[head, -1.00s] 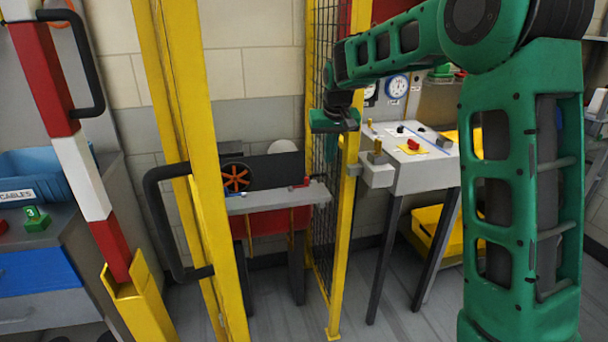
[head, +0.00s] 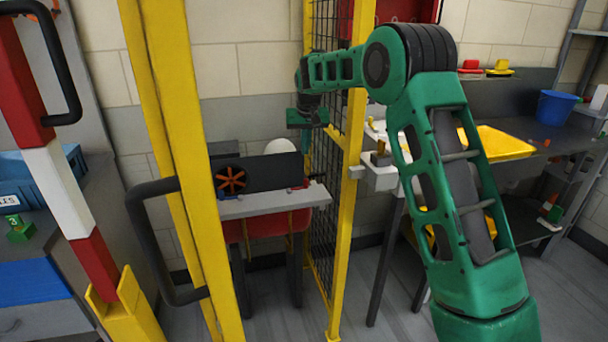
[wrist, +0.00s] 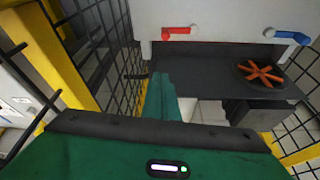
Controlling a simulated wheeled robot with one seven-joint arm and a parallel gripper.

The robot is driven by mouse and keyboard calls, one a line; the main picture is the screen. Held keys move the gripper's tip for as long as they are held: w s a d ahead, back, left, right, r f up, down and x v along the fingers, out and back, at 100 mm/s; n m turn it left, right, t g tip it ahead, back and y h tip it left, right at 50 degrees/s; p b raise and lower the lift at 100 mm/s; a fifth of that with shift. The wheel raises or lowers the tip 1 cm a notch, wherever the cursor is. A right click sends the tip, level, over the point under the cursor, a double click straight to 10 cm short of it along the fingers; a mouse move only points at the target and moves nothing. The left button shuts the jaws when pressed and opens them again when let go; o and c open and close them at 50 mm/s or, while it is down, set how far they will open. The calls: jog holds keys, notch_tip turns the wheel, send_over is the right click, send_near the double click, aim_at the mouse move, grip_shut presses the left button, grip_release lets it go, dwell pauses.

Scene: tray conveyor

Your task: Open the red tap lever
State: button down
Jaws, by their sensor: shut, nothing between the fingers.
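The red tap lever (head: 300,186) sits at the right end of a light grey ledge behind the yellow gate posts. In the wrist view the red lever (wrist: 178,32) lies near the top centre, on the pale ledge. My gripper (head: 306,146) points down above the red lever and stands apart from it. Its green fingers (wrist: 162,97) are shut and empty, below the lever in the wrist view. A blue lever (wrist: 293,36) sits at the other end of the ledge; it also shows in the head view (head: 228,195).
An orange handwheel (head: 230,180) is on the dark panel behind the ledge (head: 270,204). A yellow post (head: 349,200) and black mesh (head: 322,190) stand close on the right. A thick yellow post (head: 186,150) with a black handle (head: 143,225) stands on the left.

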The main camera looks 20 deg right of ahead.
jog(key=shift+a+f, duration=0.1)
jog(key=a+x, duration=0.1)
jog(key=x, duration=0.9)
jog(key=shift+s+d, duration=0.2)
jog(key=shift+s, duration=1.8)
jog(key=shift+s+d, duration=0.1)
jog(key=shift+d, duration=0.05)
